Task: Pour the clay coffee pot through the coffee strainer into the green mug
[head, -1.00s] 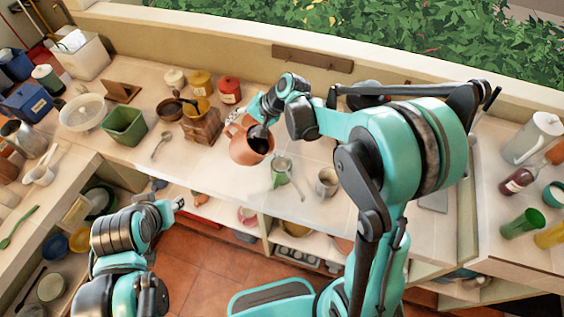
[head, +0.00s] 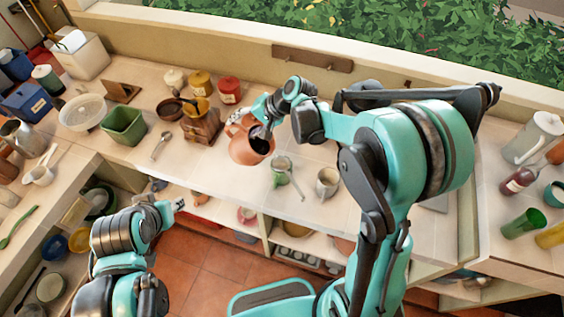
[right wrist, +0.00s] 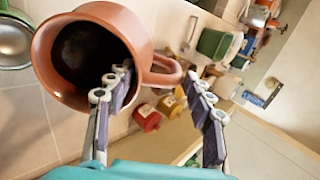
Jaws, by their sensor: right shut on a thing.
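The orange-brown clay coffee pot (head: 243,152) is held in the air above the counter, tilted with its mouth towards the right. Dark coffee (right wrist: 88,52) shows inside it in the right wrist view. My right gripper (head: 259,119) is shut on the pot near its handle (right wrist: 164,72). The green mug (head: 279,178) stands on the counter just right of the pot. The coffee strainer (head: 282,163) sits over the mug's top, and its metal bowl also shows in the right wrist view (right wrist: 12,42). No stream of coffee is visible. My left gripper (head: 179,205) is low left, away from these; its jaws are too small to judge.
A metal cup (head: 327,183) stands right of the mug. A wooden grinder (head: 202,126), a red jar (head: 229,90) and a yellow jar (head: 200,83) stand left and behind. A spoon (head: 162,145) and a green container (head: 124,125) lie further left. Counter in front is clear.

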